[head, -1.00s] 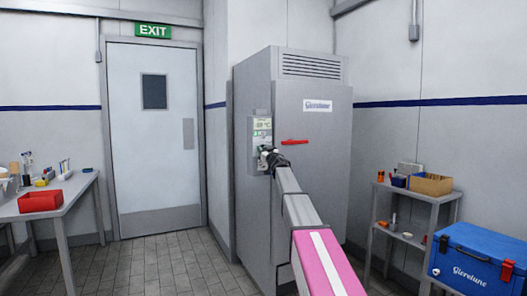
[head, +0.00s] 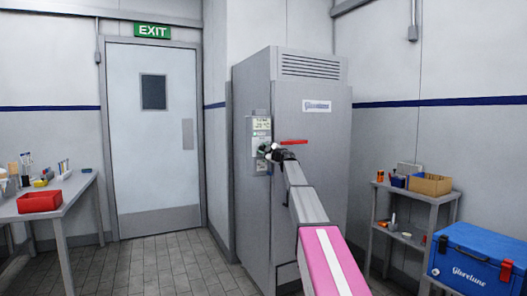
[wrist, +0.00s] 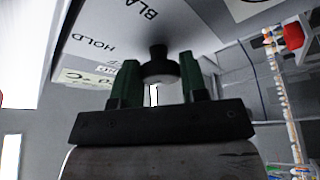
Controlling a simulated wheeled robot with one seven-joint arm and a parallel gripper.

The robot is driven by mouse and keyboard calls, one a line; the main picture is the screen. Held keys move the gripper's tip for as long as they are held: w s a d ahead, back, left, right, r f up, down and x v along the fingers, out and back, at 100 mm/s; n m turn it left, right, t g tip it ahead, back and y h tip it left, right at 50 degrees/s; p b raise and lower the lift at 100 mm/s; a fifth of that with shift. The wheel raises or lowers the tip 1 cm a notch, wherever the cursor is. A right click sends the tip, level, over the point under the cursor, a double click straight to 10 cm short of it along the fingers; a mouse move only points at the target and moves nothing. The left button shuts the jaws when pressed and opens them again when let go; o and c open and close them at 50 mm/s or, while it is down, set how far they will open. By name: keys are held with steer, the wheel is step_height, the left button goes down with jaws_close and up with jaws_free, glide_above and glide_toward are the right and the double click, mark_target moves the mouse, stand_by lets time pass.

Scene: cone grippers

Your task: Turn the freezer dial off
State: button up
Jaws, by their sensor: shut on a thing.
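The grey freezer (head: 312,190) stands in the middle of the head view, with a control panel (head: 261,127) on its left side. My gripper (head: 266,149) is at the lower part of this panel. In the wrist view its two green fingers (wrist: 158,82) sit on either side of the round dark dial (wrist: 159,69), shut on it. The dial's mark and setting cannot be read. In the head view my gripper hides the dial. Lettering with "HOLD" (wrist: 97,47) shows upside down on the plate in the wrist view.
A red handle (head: 292,142) is on the freezer front, close behind my arm. A shelf stand (head: 405,235) and a blue cooler box (head: 477,263) are at the right. A table with a red bin (head: 39,202) is at the left. The floor by the door (head: 155,130) is clear.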

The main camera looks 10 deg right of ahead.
steer(key=shift+n, duration=0.6)
steer(key=o, duration=0.9)
steer(key=shift+s, duration=0.1)
steer(key=v, duration=1)
steer(key=shift+s+d, duration=0.2)
steer(key=shift+d, duration=0.1)
steer(key=shift+f, duration=0.1)
